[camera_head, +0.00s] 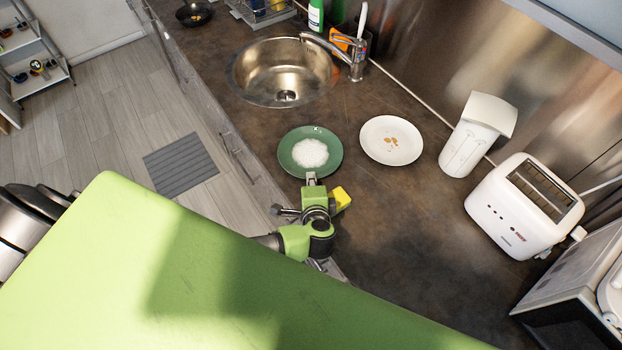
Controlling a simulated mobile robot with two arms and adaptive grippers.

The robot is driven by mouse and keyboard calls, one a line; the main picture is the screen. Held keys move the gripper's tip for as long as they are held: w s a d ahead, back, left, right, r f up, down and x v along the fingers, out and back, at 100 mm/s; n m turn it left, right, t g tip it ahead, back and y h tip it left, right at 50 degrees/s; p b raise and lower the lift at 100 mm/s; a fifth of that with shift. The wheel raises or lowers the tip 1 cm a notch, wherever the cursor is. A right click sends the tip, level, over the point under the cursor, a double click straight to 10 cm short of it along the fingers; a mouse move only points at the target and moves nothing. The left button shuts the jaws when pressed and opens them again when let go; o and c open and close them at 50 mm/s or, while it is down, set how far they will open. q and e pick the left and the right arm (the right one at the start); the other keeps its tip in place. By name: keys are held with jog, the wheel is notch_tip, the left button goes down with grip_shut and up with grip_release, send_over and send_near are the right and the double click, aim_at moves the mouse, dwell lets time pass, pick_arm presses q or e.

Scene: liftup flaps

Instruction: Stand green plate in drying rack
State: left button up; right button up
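The green plate (288,153) lies flat on the dark counter below the sink, with a white patch over its middle. My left gripper (311,179) is at the plate's near rim, its pale tip overlapping the rim in the head view. I cannot tell if it touches or grips the plate, or how far apart the fingers are. The drying rack (262,12) stands at the top edge of the view beyond the sink, only partly in frame. My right gripper is not in view.
A sink (285,72) with a faucet (345,52) lies between plate and rack. A white plate (391,140) with brown bits, a white container (467,148) and a toaster (523,205) stand to the right. A yellow block (342,198) is beside my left gripper.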

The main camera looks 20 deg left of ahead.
pick_arm(q)
jog(key=shift+w+a+f, duration=0.2)
jog(key=shift+w+f, duration=0.05)
jog(key=shift+w, duration=0.1)
grip_shut()
jog(key=shift+s, duration=0.15)
